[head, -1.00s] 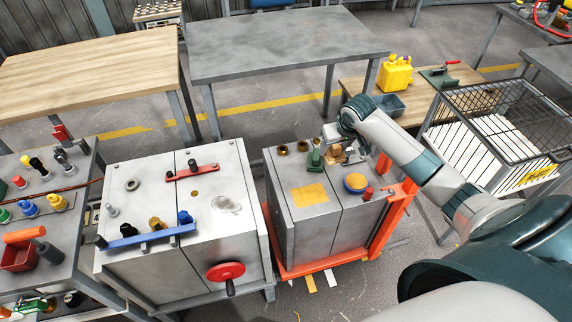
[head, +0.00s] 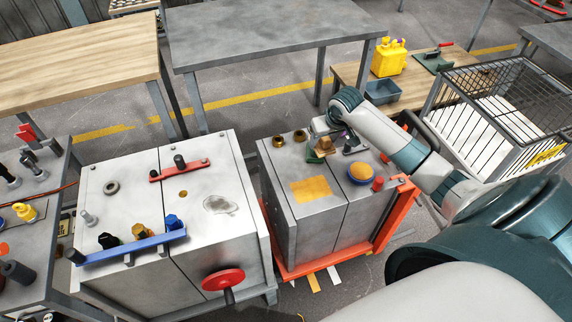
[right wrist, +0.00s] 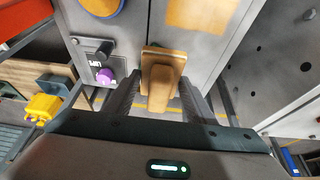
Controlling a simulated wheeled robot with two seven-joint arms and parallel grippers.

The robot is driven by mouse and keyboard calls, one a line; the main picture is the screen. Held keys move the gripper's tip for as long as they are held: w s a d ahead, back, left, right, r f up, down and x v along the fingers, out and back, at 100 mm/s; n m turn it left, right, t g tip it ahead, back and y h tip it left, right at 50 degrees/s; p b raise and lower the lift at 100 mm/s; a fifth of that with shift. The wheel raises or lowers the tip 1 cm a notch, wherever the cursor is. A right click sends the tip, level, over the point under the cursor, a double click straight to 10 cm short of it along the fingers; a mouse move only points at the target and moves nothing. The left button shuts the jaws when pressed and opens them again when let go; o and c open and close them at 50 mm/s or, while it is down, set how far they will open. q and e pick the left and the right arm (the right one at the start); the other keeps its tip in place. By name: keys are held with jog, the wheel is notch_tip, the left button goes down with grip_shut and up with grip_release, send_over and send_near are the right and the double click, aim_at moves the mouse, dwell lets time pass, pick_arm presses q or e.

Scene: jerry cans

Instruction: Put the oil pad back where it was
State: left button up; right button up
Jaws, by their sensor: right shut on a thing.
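A tan-orange block with a raised grip, which I take for the oil pad (head: 325,144), is at the back of the small grey cabinet's top (head: 318,217). My right gripper (head: 323,131) reaches over the cabinet's back edge and is shut on the block. In the right wrist view the block (right wrist: 160,72) sits between the two fingers (right wrist: 160,103). I cannot tell whether its underside touches the cabinet. A flat orange square (head: 310,189) lies on the cabinet top nearer the front. My left gripper is not in view.
Beside the block are a green piece (head: 313,157), brass fittings (head: 299,136) and a round orange-topped blue dish (head: 361,174). An orange frame (head: 384,225) holds the cabinet. A larger grey cabinet (head: 205,235) stands left. A wire cage (head: 500,105) and yellow can (head: 389,60) are right.

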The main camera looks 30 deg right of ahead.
jog(key=shift+f, duration=0.2)
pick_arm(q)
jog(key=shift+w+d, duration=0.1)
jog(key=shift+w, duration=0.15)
pick_arm(e)
jog(key=shift+r, duration=0.1)
